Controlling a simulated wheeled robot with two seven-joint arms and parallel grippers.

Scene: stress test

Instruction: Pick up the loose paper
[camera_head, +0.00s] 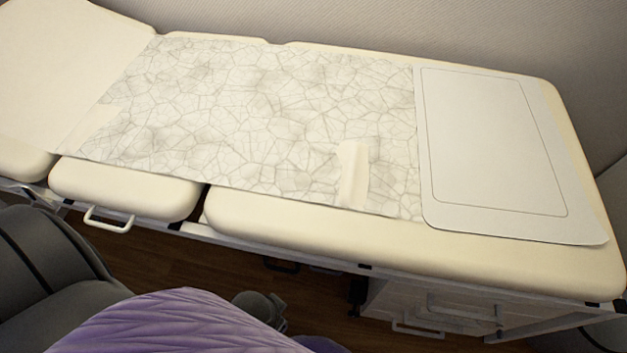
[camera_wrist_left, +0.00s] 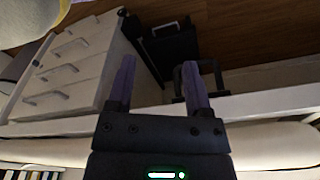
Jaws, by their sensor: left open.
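A wide pale paper sheet (camera_head: 250,120) with a web of crease lines lies spread flat over the cream padded exam table (camera_head: 330,232) in the head view. A plain pale strip (camera_head: 353,172) lies across its near edge toward the right, and another (camera_head: 93,122) crosses its left end. I cannot tell which piece is the loose paper. My left gripper (camera_wrist_left: 157,82) shows in the left wrist view, with its two purple fingers apart and nothing between them. It is away from the paper, which does not show clearly in that view. My right gripper is not in view.
A smooth white mat (camera_head: 490,150) with a thin outline lies at the table's right end. A white handle (camera_head: 108,220) sticks out from the table's front. White drawers (camera_wrist_left: 75,68) stand below. A wall (camera_head: 400,25) runs behind the table.

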